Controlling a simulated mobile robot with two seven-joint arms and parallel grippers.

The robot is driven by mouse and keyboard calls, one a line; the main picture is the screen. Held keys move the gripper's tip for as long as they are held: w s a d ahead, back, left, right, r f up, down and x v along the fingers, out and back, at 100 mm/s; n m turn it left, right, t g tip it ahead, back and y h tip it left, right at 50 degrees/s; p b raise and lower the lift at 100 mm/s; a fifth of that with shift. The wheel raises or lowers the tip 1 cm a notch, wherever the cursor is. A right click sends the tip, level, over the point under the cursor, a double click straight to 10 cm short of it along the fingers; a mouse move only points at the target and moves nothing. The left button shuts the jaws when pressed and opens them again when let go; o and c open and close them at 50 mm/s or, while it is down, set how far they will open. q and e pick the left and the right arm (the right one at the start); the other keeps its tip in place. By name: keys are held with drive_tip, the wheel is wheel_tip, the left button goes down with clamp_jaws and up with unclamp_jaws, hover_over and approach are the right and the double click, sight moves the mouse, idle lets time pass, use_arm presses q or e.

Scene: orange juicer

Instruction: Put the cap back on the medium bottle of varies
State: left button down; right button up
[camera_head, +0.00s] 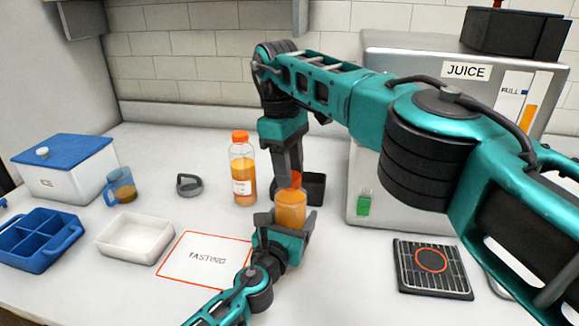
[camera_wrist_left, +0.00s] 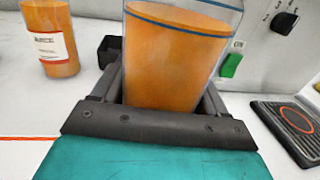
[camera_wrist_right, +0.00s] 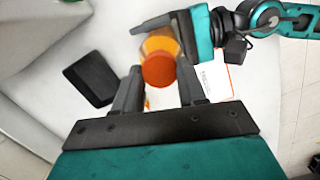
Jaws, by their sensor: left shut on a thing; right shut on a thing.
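My left gripper (camera_head: 281,222) is shut on an orange-filled bottle (camera_head: 291,208) from the front and holds it upright. The bottle also fills the middle of the left wrist view (camera_wrist_left: 172,60). My right gripper (camera_head: 293,179) comes down from above and is shut on an orange cap (camera_wrist_right: 159,71). The cap is at the bottle's mouth, between my right fingers. In the right wrist view, part of the bottle (camera_wrist_right: 160,42) shows beyond the cap. Whether the cap is seated on the bottle I cannot tell.
A taller capped juice bottle (camera_head: 243,175) stands just left of my grippers. A black container (camera_head: 314,189) is behind the held bottle. The juice machine (camera_head: 358,190) and a black grate (camera_head: 432,268) are right. A tasting mat (camera_head: 185,273), white tray (camera_head: 128,250) and blue caddy (camera_head: 45,262) lie left.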

drive_tip(key=m, duration=0.2)
drive_tip(key=shift+m, duration=0.4)
drive_tip(key=shift+s, duration=0.1)
drive_tip(key=o, duration=1)
drive_tip(key=shift+c, duration=0.4)
